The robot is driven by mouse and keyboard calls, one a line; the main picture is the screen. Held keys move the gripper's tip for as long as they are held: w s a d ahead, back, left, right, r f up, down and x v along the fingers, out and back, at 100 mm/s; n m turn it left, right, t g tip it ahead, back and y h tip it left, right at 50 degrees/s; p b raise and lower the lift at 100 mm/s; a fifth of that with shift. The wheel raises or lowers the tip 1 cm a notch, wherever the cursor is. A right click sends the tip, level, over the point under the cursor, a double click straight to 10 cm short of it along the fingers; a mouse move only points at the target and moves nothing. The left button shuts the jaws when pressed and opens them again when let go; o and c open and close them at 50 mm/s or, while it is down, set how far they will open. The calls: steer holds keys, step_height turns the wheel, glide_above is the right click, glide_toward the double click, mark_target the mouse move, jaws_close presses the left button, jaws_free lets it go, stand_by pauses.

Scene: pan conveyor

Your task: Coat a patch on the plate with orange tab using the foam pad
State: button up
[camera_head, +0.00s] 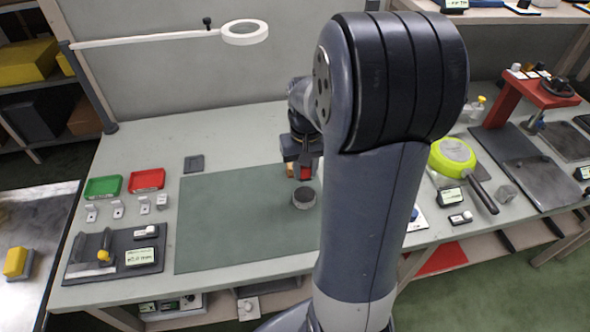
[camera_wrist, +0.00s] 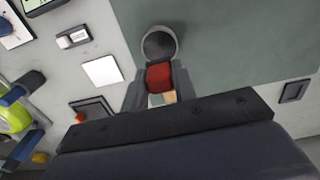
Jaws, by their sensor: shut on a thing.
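My gripper (camera_head: 303,172) is shut on a red block (camera_wrist: 158,76) with a tan part (camera_wrist: 169,97) showing beside it. The block may be the foam pad; its underside is hidden. It is close to a round dark pot (camera_head: 304,198) with a lighter rim on the green mat. In the wrist view the pot (camera_wrist: 160,42) lies just beyond the block; I cannot tell whether they touch. A small dark plate (camera_wrist: 92,106) with an orange-red tab (camera_wrist: 80,118) is partly visible at lower left in the wrist view. My arm hides that area in the head view.
The green mat (camera_head: 235,225) is mostly bare. Green (camera_head: 103,187) and red (camera_head: 147,180) trays and a dark board (camera_head: 128,262) are at left. A lime pan (camera_head: 453,155) and a red stand (camera_head: 505,100) are at right. A magnifier lamp (camera_head: 245,32) overhangs the back.

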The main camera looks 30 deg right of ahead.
mark_target(305, 195)
steer(key=shift+f+b, duration=2.35)
steer(key=shift+f, duration=0.55)
steer(key=shift+s+f, duration=0.1)
steer(key=shift+f, duration=0.5)
steer(key=shift+r, duration=0.1)
step_height(305, 195, up, 7)
steer(key=p, duration=0.5)
steer(key=shift+p, duration=0.35)
steer(key=shift+s, duration=0.1)
